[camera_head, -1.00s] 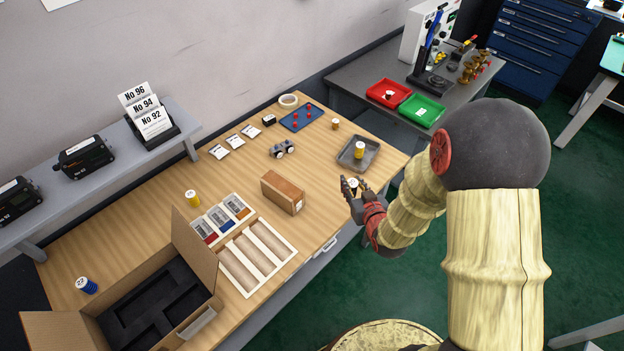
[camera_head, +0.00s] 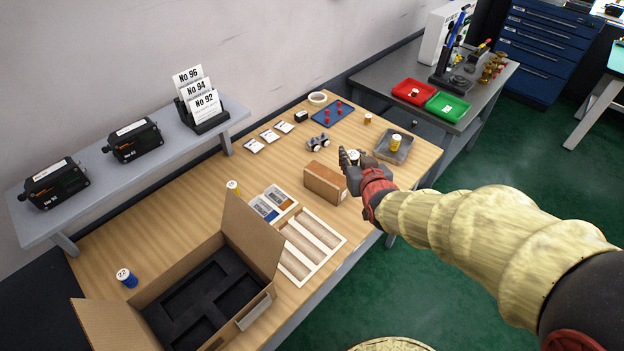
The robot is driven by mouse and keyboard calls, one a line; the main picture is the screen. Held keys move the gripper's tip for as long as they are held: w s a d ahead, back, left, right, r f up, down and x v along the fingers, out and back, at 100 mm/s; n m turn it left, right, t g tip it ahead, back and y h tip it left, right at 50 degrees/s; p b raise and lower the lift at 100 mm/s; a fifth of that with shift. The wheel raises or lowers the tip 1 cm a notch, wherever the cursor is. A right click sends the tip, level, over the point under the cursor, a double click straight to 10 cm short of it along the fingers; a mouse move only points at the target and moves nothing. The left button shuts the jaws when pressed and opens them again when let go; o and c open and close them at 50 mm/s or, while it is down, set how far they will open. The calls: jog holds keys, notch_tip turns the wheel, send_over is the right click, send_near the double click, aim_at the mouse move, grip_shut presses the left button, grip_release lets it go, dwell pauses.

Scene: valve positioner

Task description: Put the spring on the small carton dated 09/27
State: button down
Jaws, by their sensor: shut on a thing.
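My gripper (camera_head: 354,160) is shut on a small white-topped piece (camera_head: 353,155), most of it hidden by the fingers. I cannot make out its coils or confirm that it is the spring. The gripper is above the table, just right of a brown carton (camera_head: 324,184) with a pale label on its end. Any date there is too small to read. Similar white-topped pieces show: a yellow one (camera_head: 396,142) in a grey tray (camera_head: 379,154), another yellow one (camera_head: 232,188) behind the open box, and a blue one (camera_head: 127,279) at the near left.
An open cardboard box (camera_head: 255,248) with black foam and a wooden compartment tray (camera_head: 333,243) stand in front. Small white packets (camera_head: 270,135), a wheeled grey part (camera_head: 318,143) and a blue tray (camera_head: 345,111) lie behind. The table's left-middle surface is bare.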

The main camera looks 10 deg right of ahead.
jog(key=shift+s+f, duration=0.1)
jog(key=shift+f, duration=0.3)
jog(key=shift+w+f, duration=0.2)
jog(key=shift+f, duration=0.1)
jog(key=w+a+f+b, duration=0.1)
jog(key=w+f, duration=0.2)
jog(key=w, duration=0.1)
jog(key=w+a+f+b, duration=0.1)
jog(key=w+f, duration=0.2)
jog(key=w, duration=0.1)
jog(key=w+a+f+b, duration=0.1)
jog(key=w+f, duration=0.2)
jog(key=w, duration=0.1)
jog(key=shift+w+b, duration=0.25)
jog(key=shift+b, duration=0.1)
jog(key=shift+w+a+f+b, duration=0.15)
jog(key=shift+f+b, duration=0.1)
jog(key=shift+f, duration=0.7)
jog(key=shift+w+f+b, duration=0.1)
jog(key=shift+f+b, duration=0.1)
jog(key=shift+f, duration=0.7)
jog(key=shift+f, duration=0.2)
jog(key=c, duration=1.5)
grip_release()
